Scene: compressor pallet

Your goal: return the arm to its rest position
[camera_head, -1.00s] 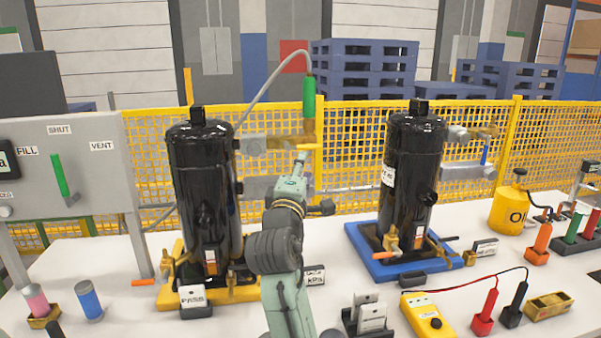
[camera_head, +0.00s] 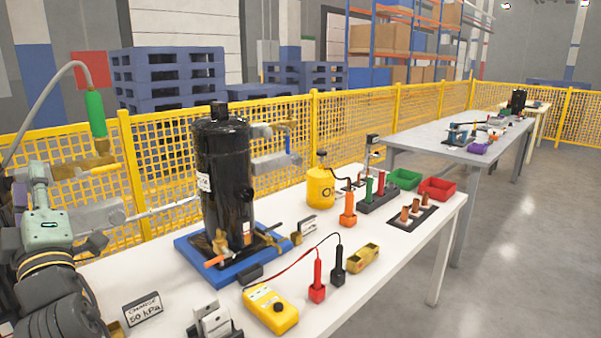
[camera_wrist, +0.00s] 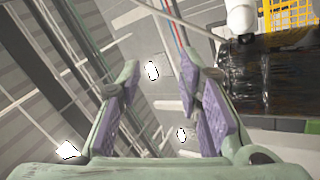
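My arm (camera_head: 45,250) stands at the left edge of the head view, bent upward, with its lower part cut off by the frame. It covers most of what lies behind it there. In the wrist view, my gripper (camera_wrist: 160,85) has its two purple-padded fingers wide apart with nothing between them. A black cylinder (camera_wrist: 270,80) lies to the right of the fingers in that view, apart from them. The head view does not clearly show the fingers.
A black compressor (camera_head: 224,170) stands on a blue base (camera_head: 200,262). A green-sleeved hose end (camera_head: 95,113) hangs above my arm. A yellow meter (camera_head: 270,309), a yellow oil can (camera_head: 320,187) and trays stand on the white table (camera_head: 385,262). Open floor (camera_head: 530,260) lies right.

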